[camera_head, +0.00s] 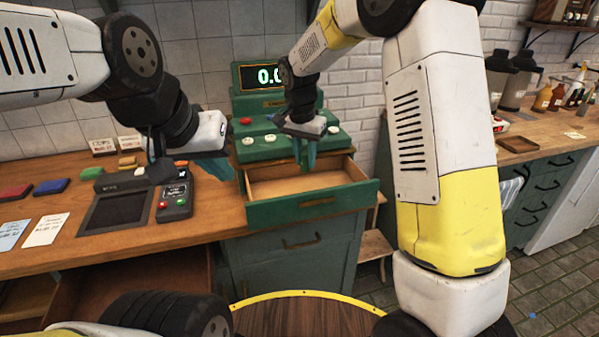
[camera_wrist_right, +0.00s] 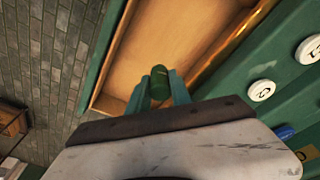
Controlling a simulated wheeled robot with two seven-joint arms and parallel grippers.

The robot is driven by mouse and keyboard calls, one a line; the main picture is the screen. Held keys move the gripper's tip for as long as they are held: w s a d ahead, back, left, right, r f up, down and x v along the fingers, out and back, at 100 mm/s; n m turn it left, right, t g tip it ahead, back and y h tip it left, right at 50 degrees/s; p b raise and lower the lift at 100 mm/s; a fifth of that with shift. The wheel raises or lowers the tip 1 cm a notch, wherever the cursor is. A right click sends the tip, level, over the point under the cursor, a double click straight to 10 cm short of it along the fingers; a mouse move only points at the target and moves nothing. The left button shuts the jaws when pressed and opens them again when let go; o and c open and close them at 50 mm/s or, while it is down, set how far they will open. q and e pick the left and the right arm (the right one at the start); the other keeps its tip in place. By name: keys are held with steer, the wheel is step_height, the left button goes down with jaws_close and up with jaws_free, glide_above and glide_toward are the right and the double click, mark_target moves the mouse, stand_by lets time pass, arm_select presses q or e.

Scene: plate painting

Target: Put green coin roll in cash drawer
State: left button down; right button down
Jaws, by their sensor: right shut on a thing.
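The green coin roll (camera_wrist_right: 159,82) is between the fingers of my right gripper (camera_wrist_right: 160,92) in the right wrist view, with the open cash drawer below it. In the head view my right gripper (camera_head: 306,152) points down over the back part of the cash drawer (camera_head: 325,203); the roll is hard to tell from the fingers there. The drawer is pulled out of the green cash register (camera_head: 262,138), and its wooden inside looks empty. My left gripper (camera_head: 212,168) hangs to the left of the drawer, above the counter; its finger gap is not clear.
A card terminal (camera_head: 172,200) and a dark scale-like device (camera_head: 118,209) stand on the counter left of the drawer. Red and blue blocks (camera_head: 50,187) and paper cards (camera_head: 46,230) lie further left. A wooden tray (camera_head: 518,145) is on the right counter.

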mark_target(305, 171)
steer(key=shift+f, duration=3.45)
steer(key=c, duration=1.2)
jaws_free()
steer(key=shift+f, duration=0.1)
steer(key=shift+o, duration=0.2)
